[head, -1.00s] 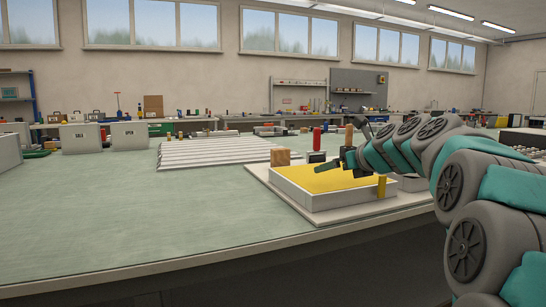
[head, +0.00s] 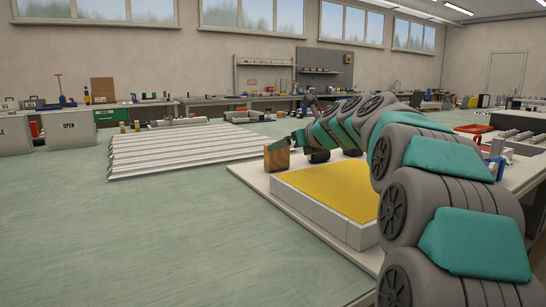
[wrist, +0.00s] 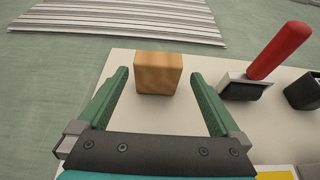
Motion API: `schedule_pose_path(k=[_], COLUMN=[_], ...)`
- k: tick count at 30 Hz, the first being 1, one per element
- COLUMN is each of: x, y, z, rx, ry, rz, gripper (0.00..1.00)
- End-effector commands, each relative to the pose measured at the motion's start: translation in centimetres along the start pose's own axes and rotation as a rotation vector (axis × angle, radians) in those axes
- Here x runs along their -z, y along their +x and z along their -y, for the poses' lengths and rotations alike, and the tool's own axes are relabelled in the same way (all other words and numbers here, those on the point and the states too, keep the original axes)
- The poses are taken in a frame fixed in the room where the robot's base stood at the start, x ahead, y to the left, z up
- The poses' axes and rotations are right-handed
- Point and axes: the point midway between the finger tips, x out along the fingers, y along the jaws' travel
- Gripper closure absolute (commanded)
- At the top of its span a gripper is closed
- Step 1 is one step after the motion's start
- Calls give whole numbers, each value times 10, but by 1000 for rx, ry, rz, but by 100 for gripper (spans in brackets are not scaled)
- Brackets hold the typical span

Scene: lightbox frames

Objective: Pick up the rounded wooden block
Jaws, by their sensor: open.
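The wooden block (head: 277,157), light brown with softly rounded edges, stands on the left corner of the pale board (head: 252,177). The wrist view shows the block (wrist: 158,73) just ahead of my gripper, lined up with the gap between the fingers. My gripper (wrist: 160,80) is open, with one green finger on each side and nothing held. In the head view my gripper (head: 288,143) is beside the block's top and partly overlaps it; contact cannot be told.
A red-handled tool (wrist: 279,52) with a dark base stands right of the block, beside a black box (wrist: 303,92). A yellow-topped white tray (head: 333,187) sits on the board. Ribbed strips (head: 180,148) lie beyond. The green table at left is clear.

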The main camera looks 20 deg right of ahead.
Motion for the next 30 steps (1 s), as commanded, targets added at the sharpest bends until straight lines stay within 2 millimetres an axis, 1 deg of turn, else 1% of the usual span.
schedule_pose_path(k=[1,7,15,18,23,26,30], x=[0,-1,-3,-3,-4,-4,-4], y=[6,21,56,61,61,61,60], z=[-1,-2,-3,-3,-3,-3,-3], rx=[-1,-1,0,0,0,0,0], ry=[-1,-2,1,1,1,1,0], rz=[-1,-2,-1,-1,0,0,0], gripper=[0,0,0,0,0,9,25])
